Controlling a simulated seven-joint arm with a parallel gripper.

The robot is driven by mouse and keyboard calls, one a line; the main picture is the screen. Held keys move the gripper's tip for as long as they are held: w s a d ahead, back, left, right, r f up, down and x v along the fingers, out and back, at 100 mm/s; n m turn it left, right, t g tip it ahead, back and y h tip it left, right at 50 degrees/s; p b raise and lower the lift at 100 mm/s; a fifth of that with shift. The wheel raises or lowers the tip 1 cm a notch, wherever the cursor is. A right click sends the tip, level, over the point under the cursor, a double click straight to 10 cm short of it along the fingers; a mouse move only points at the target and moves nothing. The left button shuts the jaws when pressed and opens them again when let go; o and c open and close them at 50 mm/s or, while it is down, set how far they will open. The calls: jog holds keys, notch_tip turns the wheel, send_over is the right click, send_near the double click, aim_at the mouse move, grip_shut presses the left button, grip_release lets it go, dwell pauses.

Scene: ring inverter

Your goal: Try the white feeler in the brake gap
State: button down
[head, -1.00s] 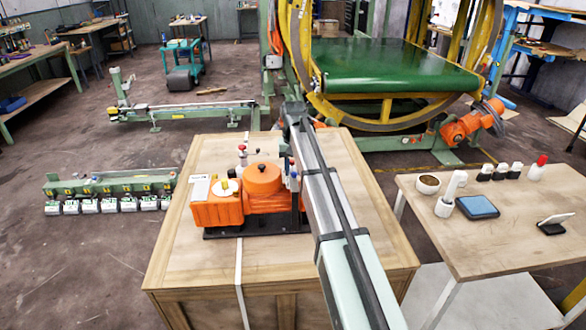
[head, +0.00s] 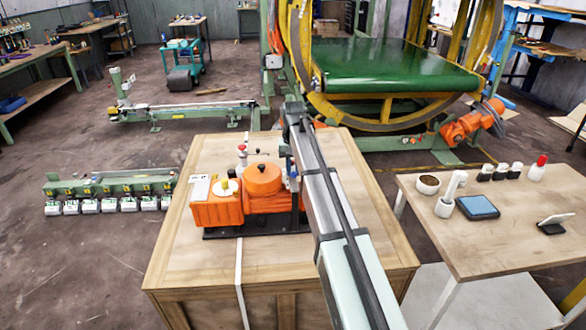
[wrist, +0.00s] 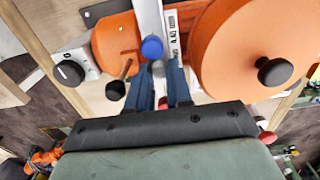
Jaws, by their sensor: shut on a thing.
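My gripper (wrist: 161,88) is over the orange brake unit in the wrist view, its two dark blue fingers shut on a small pale-knobbed piece, which looks like the white feeler (wrist: 158,68). The rest of that feeler is hidden, so I cannot tell whether it is in the gap. A blue knob (wrist: 152,48) shows just beyond it, beside a white label strip (wrist: 172,38). The orange brake (head: 262,180) has a large round drum (wrist: 255,50) right of the fingers in the wrist view. In the head view my arm mostly covers the gripper.
The unit stands on a wooden crate (head: 190,255) with bare top around it. A red-topped piece (head: 241,150) stands behind it. A black-knobbed lever (wrist: 115,90) is left of the fingers.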

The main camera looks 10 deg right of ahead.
jog(key=shift+w+r, duration=0.1)
jog(key=shift+r, duration=1.2)
jog(key=c, duration=1.3)
grip_release()
jog(key=shift+r, duration=0.15)
jog(key=shift+c, duration=0.2)
jog(key=shift+o, duration=0.2)
notch_tip(320, 180, up, 14)
jog(key=shift+f, duration=0.2)
